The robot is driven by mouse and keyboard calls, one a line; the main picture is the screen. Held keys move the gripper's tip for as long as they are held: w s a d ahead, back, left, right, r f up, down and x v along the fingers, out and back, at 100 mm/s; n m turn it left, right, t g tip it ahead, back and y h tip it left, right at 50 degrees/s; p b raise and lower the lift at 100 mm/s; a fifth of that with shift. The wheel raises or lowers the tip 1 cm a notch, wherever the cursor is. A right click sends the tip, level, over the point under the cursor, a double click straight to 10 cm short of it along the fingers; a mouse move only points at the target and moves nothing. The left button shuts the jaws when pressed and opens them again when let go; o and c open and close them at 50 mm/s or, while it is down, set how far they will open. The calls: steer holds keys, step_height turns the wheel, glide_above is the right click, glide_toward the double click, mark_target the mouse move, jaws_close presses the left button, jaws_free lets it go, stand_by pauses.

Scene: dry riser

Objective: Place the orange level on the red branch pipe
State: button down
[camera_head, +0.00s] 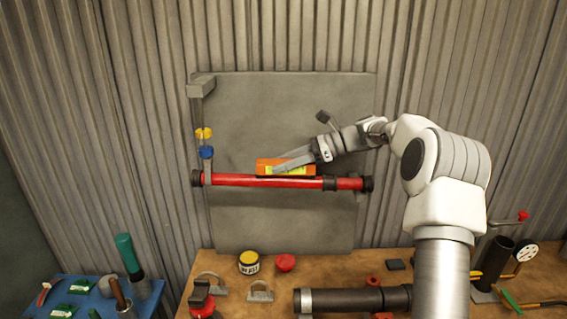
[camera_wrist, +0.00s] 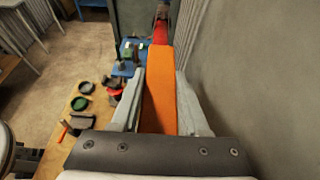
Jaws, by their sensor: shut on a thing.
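The red branch pipe (camera_head: 235,181) runs level across the grey backing panel, with black fittings at its ends and a black coupling near its right end. The orange level (camera_head: 300,165) lies lengthwise along the pipe, just above it or on it; I cannot tell if they touch. My gripper (camera_head: 280,167) comes from the right and is shut on the level. In the wrist view, the level (camera_wrist: 160,95) sits between both fingers, and a piece of the red pipe (camera_wrist: 160,32) shows beyond its far end. The level hides the rest of the pipe there.
A yellow and blue valve (camera_head: 205,145) stands above the pipe's left end. The wooden bench (camera_head: 235,295) below holds a yellow-lidded tin (camera_head: 249,262), a red knob-like part (camera_head: 286,262), a dark pipe (camera_head: 345,299) and a gauge (camera_head: 526,251). A blue table (camera_head: 95,290) with tools stands at left.

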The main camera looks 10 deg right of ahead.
steer(key=shift+f, duration=0.1)
steer(key=shift+c, duration=2)
jaws_free()
steer(key=shift+f, duration=0.1)
steer(key=v, duration=1.2)
